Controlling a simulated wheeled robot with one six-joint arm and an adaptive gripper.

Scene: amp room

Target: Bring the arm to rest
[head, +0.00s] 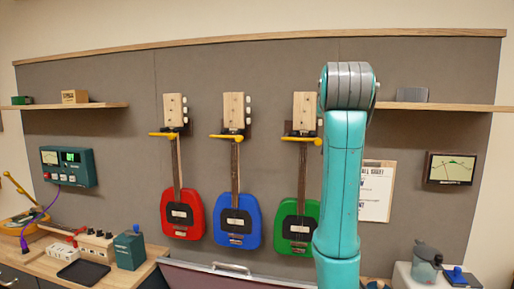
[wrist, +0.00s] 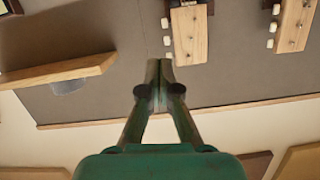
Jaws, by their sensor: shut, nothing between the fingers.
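My gripper (wrist: 159,75) shows in the wrist view with its two fingers together, shut and empty. It points at the grey wall panel, which appears upside down there, beside the headstocks of two guitars. In the head view my teal arm stands upright right of centre, in front of the panel, and bends over at the top. The gripper itself is hidden behind the arm in that view. The arm covers the part of the panel just right of the green guitar (head: 298,228).
A red guitar (head: 181,215) and a blue guitar (head: 237,222) hang on the panel. Shelves flank them, the right shelf (head: 450,106) near my arm. A workbench (head: 125,277) with devices is at lower left. A grey-green device (head: 425,262) stands at lower right.

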